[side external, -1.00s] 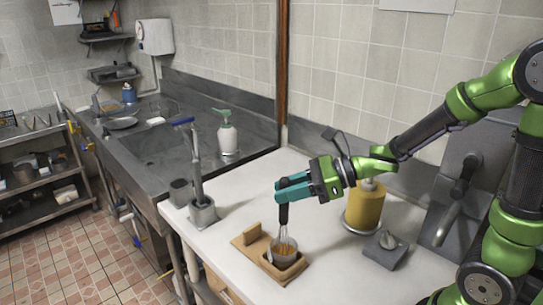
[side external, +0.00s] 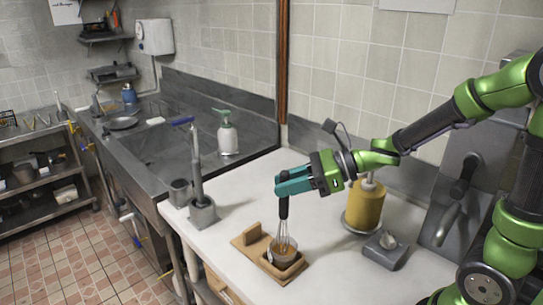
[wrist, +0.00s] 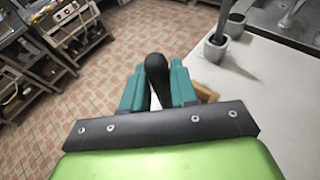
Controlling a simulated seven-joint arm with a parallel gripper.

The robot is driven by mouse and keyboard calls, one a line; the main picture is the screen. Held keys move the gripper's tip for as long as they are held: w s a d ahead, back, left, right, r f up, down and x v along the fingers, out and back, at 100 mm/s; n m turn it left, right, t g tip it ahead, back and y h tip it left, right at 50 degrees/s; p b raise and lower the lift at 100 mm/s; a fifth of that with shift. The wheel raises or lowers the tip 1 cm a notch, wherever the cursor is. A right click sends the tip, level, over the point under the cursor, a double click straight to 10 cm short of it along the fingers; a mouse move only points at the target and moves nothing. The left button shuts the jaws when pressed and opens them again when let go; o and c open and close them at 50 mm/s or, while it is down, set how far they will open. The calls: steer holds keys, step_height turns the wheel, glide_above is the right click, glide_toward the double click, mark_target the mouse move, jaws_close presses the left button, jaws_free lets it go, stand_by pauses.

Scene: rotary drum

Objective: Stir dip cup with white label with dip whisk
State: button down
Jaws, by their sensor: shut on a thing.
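My gripper (side external: 284,190) is shut on the black handle of the dip whisk (side external: 284,208) and holds it upright. The wire end of the whisk points down into the dip cup (side external: 286,254), which shows an orange-brown content. The cup sits in a wooden holder (side external: 250,237) near the front of the white counter. No white label can be made out on the cup. In the wrist view the whisk's black handle end (wrist: 157,70) stands between the teal fingers (wrist: 155,88), which hide the cup.
A yellow dispenser (side external: 364,206) stands behind and right of the cup. A grey block (side external: 386,250) lies to its right. A grey holder with an upright tool (side external: 202,212) stands to the left. A metal sink (side external: 175,140) lies beyond. The counter between is clear.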

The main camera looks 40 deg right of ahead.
mark_target(289, 171)
steer(key=shift+r, duration=2.5)
steer(key=shift+r, duration=2)
